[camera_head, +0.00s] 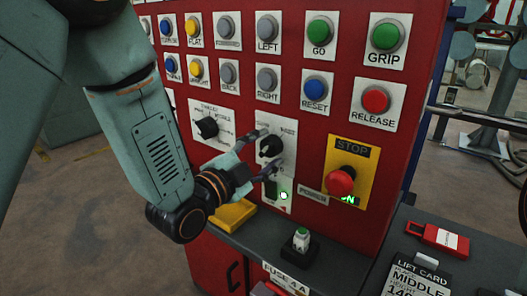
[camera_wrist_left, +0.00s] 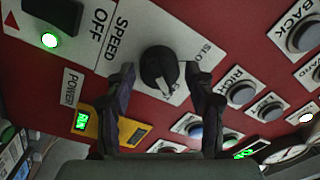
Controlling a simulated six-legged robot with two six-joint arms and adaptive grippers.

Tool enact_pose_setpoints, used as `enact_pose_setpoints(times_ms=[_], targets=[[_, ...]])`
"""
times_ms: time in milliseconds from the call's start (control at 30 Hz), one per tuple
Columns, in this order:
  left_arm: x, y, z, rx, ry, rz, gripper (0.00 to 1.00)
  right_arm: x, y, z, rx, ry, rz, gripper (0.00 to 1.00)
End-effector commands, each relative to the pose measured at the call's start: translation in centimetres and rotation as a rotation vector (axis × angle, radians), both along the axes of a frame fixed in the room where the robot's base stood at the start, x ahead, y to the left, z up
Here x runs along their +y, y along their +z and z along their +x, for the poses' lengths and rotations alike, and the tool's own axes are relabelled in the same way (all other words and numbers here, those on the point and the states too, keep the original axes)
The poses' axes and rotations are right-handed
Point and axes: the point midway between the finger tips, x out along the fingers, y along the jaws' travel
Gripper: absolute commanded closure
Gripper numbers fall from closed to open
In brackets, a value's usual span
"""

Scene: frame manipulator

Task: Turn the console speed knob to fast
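The black speed knob (camera_head: 270,145) sits on a white plate on the red console. In the left wrist view, the knob (camera_wrist_left: 158,68) shows a pale pointer mark at its lower right side, with "SPEED" to its left and a partly hidden "SLOW" label to its right. My left gripper (camera_head: 262,153) is at the knob. In the wrist view, the left gripper's fingers (camera_wrist_left: 160,74) stand on either side of the knob, with small gaps visible. The gripper is open. Part of the plate is hidden behind the fingers. My right gripper is not in view.
A second black knob (camera_head: 207,127) sits left of the speed knob. A lit green power light (camera_head: 284,195) is below. The red stop button (camera_head: 341,181) is to the right. Rows of push buttons are above. A small joystick (camera_head: 301,240) stands on the ledge below.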

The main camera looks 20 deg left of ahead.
Motion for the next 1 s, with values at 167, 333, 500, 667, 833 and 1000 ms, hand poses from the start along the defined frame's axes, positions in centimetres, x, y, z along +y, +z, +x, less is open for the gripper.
enact_pose_setpoints(times_ms=[167,333,500,667,833,1000], targets=[[0.0,0.0,0.0,0.002,0.0,-0.001,0.36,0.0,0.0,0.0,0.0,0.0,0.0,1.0],[0.0,-0.1,0.0,0.002,0.0,-0.001,0.36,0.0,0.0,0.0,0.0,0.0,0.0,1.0],[0.4,-0.1,-1.0,0.004,0.002,-0.003,0.36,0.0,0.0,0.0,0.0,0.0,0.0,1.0],[1.3,-0.2,-3.2,0.004,0.004,-0.007,0.36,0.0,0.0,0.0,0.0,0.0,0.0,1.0],[1.9,-0.3,-5.2,0.003,0.003,-0.006,0.36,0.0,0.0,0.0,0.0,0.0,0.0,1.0],[2.3,-0.3,-6.4,0.003,0.002,-0.004,0.36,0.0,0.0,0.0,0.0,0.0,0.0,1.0]])
